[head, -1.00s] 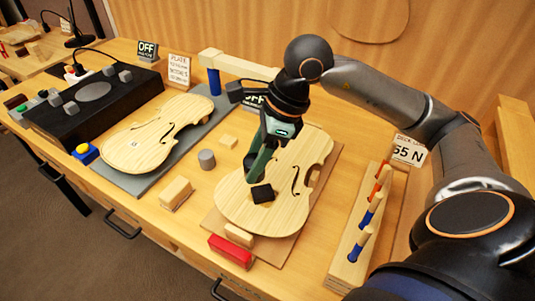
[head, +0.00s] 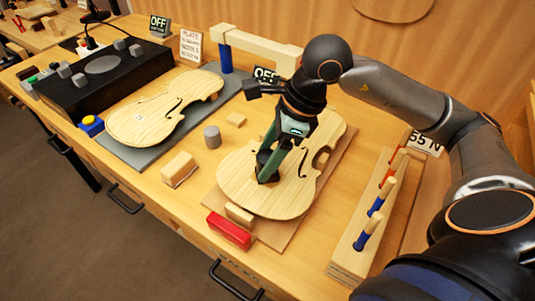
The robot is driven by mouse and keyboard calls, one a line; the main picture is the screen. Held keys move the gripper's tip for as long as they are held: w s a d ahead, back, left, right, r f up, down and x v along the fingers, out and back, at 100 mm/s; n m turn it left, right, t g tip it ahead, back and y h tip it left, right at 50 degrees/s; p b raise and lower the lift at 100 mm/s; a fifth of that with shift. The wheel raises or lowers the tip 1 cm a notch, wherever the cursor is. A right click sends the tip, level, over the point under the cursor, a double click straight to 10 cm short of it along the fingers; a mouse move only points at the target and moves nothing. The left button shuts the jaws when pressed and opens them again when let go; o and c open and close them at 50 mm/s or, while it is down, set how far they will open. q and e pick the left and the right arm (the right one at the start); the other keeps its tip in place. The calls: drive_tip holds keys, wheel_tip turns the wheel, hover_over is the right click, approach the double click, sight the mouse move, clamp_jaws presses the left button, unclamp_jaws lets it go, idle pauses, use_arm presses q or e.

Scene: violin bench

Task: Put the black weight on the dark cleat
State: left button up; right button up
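My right gripper (head: 268,172) points down over the lower part of the near pale violin plate (head: 247,192), its green fingers reaching to the wood. A small dark piece (head: 267,179) shows at the fingertips, mostly hidden by them. I cannot tell whether it is the black weight, the dark cleat, or one on the other. No second black block shows clearly on the plate. I cannot tell whether the fingers are closed on the piece. My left gripper is not in view.
A grey cylinder (head: 211,137) and wooden blocks (head: 178,168) stand left of the plate. A red block (head: 229,230) lies in front. A rack of colored-handled tools (head: 350,262) stands right. Another violin plate (head: 150,115) and a black box (head: 85,85) are at the left.

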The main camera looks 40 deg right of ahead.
drive_tip(key=shift+o, duration=0.7)
drive_tip(key=shift+r, duration=0.25)
drive_tip(key=p+v, duration=0.1)
drive_tip(key=v, duration=1.1)
drive_tip(key=shift+p, duration=0.4)
drive_tip(key=shift+f, duration=0.15)
